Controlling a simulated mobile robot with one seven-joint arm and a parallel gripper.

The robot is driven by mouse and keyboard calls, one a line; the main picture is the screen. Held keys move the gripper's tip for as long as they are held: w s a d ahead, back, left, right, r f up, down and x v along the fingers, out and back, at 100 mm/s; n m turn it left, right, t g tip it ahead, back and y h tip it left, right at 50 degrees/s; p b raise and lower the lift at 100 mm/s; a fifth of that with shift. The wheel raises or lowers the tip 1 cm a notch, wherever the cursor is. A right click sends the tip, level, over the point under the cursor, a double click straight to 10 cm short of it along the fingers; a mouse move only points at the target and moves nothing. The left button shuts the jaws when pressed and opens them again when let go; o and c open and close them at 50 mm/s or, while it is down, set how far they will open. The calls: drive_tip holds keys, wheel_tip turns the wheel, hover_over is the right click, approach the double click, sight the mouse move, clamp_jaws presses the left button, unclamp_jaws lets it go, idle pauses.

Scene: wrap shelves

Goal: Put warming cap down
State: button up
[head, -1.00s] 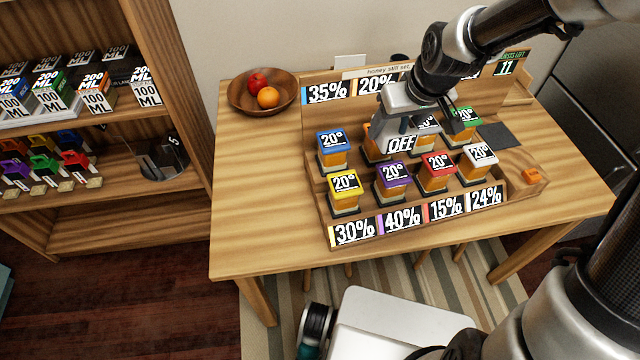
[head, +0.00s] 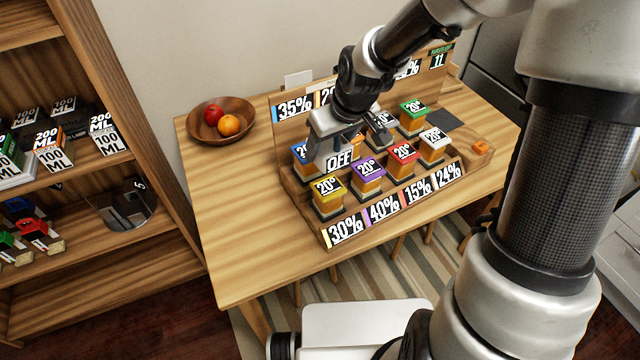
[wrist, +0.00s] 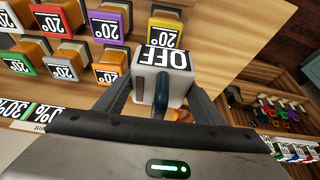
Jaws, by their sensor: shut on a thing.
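The warming cap is a pale grey block with a black OFF label (head: 339,160). My gripper (wrist: 160,92) is shut on it, one finger on each side. In the wrist view the cap (wrist: 178,88) fills the space between the fingers, with wooden tabletop behind its right side. In the head view the cap hangs over the back left of the jar rack, partly covering the blue-lidded jar (head: 300,152). The yellow-lidded jar (head: 328,200) stands in front of it. I cannot tell the cap's height above the rack.
The wooden rack (head: 390,215) holds several jars marked 20°, with percentage cards along it. A fruit bowl (head: 222,133) stands at the table's back left. The table's left part (head: 225,220) is bare. A shelf unit (head: 160,215) stands to the left.

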sight(340, 155)
wheel_tip(340, 155, down, 9)
drive_tip(key=shift+f+b, duration=0.1)
drive_tip(key=shift+b, duration=0.65)
drive_tip(key=shift+f, duration=0.15)
drive_tip(key=o, duration=1.4)
drive_tip(key=shift+c, duration=0.2)
drive_tip(key=shift+d+r, duration=0.1)
drive_tip(key=shift+r, duration=0.25)
drive_tip(key=p+v, duration=0.3)
drive_tip(key=v, duration=0.8)
drive_tip(key=shift+s+r+p, duration=0.15)
drive_tip(key=shift+r+p, duration=0.15)
drive_tip(key=shift+p, duration=0.05)
